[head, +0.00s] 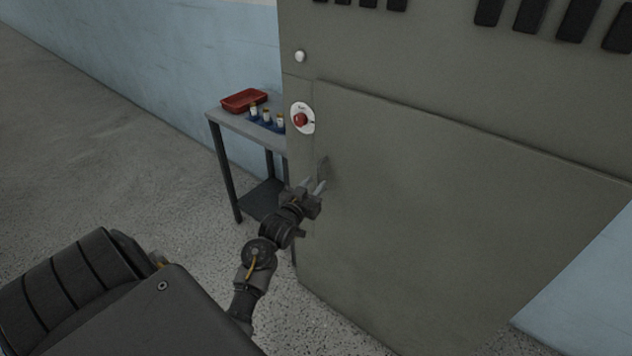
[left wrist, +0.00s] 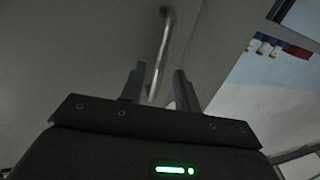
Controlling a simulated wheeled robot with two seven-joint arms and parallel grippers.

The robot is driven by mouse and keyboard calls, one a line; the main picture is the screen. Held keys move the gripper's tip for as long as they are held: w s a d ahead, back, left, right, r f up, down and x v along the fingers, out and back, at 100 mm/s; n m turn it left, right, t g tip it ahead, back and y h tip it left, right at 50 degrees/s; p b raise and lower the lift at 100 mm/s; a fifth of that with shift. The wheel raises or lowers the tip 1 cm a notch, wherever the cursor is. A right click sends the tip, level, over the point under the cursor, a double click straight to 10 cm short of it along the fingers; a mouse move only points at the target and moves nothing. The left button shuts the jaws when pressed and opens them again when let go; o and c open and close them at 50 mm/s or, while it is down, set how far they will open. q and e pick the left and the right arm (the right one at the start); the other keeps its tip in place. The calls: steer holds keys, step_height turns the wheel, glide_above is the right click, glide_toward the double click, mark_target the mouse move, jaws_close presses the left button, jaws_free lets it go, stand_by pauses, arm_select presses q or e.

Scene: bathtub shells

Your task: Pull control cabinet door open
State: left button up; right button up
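The grey control cabinet has a large flat door (head: 430,210) that sits flush with its front, so it looks shut. A slim bar handle (head: 323,168) stands on the left part of the door; it also shows as a metal bar in the left wrist view (left wrist: 162,50). My left gripper (head: 313,186) is at the handle's lower end. In the left wrist view its two fingers (left wrist: 160,85) are apart, with the bar's end showing between them and a gap on each side. I cannot tell how deep the bar sits between them. My right gripper is out of view.
A red button (head: 301,120) on a white plate and a pale round knob (head: 300,56) sit on the cabinet's left edge. A small table (head: 228,121) with a red tray (head: 244,100) and several small bottles stands behind, left. The floor at left is clear.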

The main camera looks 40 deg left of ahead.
arm_select(q)
steer(key=shift+x, duration=0.8)
steer(key=shift+c, duration=0.3)
jaws_close()
